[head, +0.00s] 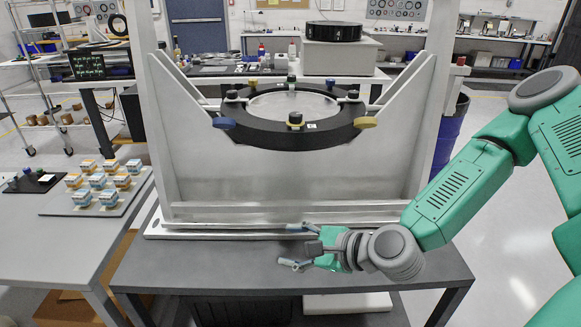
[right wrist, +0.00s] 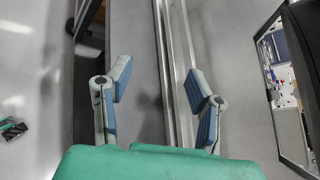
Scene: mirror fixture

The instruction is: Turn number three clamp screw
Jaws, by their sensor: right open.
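The mirror fixture is a black ring (head: 285,136) around a round mirror (head: 293,104), held in a pale upright frame (head: 190,178). Clamp screws with knobs sit around the ring: a blue knob (head: 224,123) at the left, a yellow knob (head: 365,122) at the right, and a dark knob (head: 295,118) at the front. A small white label (head: 311,126) is by the front knob; its number is too small to read. My right gripper (head: 288,246) is open and empty, below the ring near the frame's base. Its spread fingers also show in the right wrist view (right wrist: 158,82).
The frame stands on a dark table (head: 200,268). At the left, a grey table (head: 60,235) holds a tray of several small boxes (head: 100,181). Behind, a bench carries a grey box (head: 345,56) with a black ring on top. Space in front of the ring is clear.

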